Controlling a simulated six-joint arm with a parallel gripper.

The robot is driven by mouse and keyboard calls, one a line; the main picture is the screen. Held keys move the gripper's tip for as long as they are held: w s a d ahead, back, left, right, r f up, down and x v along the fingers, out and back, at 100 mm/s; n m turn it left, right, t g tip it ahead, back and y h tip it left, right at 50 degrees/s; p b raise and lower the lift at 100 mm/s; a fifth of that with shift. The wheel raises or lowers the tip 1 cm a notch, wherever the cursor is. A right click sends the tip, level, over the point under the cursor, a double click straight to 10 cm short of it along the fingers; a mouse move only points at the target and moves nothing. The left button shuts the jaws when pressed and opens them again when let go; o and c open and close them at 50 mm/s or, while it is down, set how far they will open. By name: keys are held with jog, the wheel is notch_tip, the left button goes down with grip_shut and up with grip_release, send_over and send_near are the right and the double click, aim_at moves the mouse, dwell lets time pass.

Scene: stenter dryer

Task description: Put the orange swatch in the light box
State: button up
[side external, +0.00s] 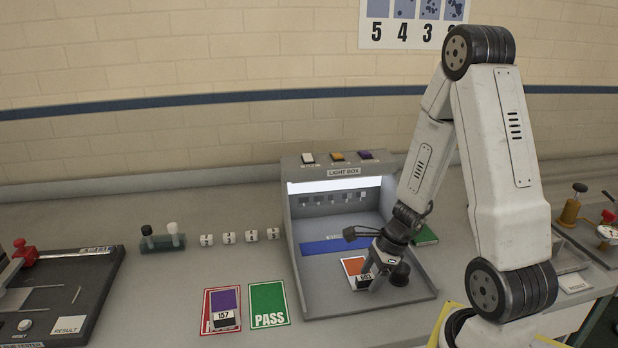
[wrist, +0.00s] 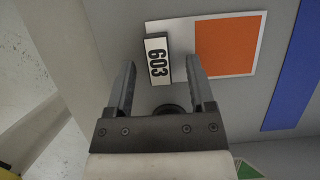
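The orange swatch (side external: 354,266) is a white card with an orange square and a dark block labelled 603. It lies on the floor of the grey light box (side external: 312,299), towards the front. It also shows in the wrist view (wrist: 225,46). My gripper (side external: 380,281) is inside the light box, low over the label end of the swatch. In the wrist view my gripper (wrist: 162,62) has its fingers apart, with the 603 block between the tips in the picture and gaps on both sides. I cannot tell whether the fingers touch the card.
A blue strip (side external: 338,245) crosses the light box floor behind the swatch. A purple swatch (side external: 225,302) labelled 157 lies on a red card, next to a green PASS card (side external: 268,304). Small white numbered blocks (side external: 229,238) stand left of the box.

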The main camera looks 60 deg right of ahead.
jog(key=shift+r, duration=0.1)
jog(key=v, duration=0.7)
jog(key=shift+d+r, duration=0.15)
jog(key=shift+r, duration=0.1)
dwell(0.4)
jog(key=shift+s, duration=0.1)
jog(key=w+a+n+h, duration=0.1)
jog(key=w+a+n, duration=0.1)
jog(key=a+n, duration=0.5)
jog(key=w+a+r+n+h, duration=0.1)
jog(key=a+n, duration=0.7)
jog(key=n, duration=1.2)
jog(key=shift+w+a+r+g+h, duration=0.35)
jog(key=shift+w+h, duration=0.15)
jog(key=shift+w, duration=0.7)
